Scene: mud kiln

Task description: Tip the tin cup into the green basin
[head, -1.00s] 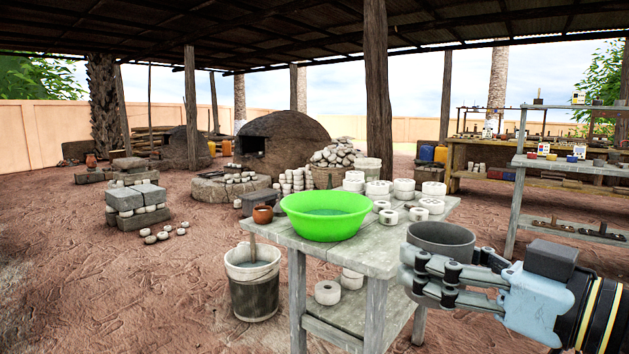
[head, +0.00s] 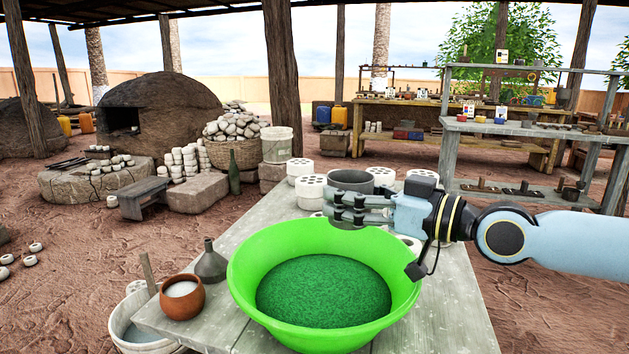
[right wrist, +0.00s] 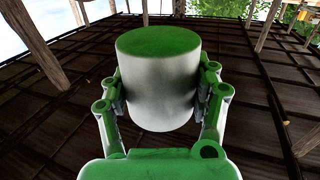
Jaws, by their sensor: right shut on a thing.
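The tin cup (head: 352,181) is grey and looks upright, its round rim facing up in the head view. My right gripper (head: 332,207) is shut around its side and holds it near the far rim of the green basin. Whether the cup is over the basin or just behind it, I cannot tell. The green basin (head: 243,268) stands on the table, wide and open, with dark green, speckled contents. In the right wrist view the cup (right wrist: 160,90) sits between both fingers (right wrist: 160,85), with a green tint on its end face. My left gripper is out of view.
The grey wooden table (head: 455,320) carries a brown clay pot (head: 182,303) and a dark funnel-shaped vessel (head: 210,265) left of the basin. Several white perforated blocks (head: 309,192) stand behind it. A bucket (head: 140,335) stands on the ground at the table's left.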

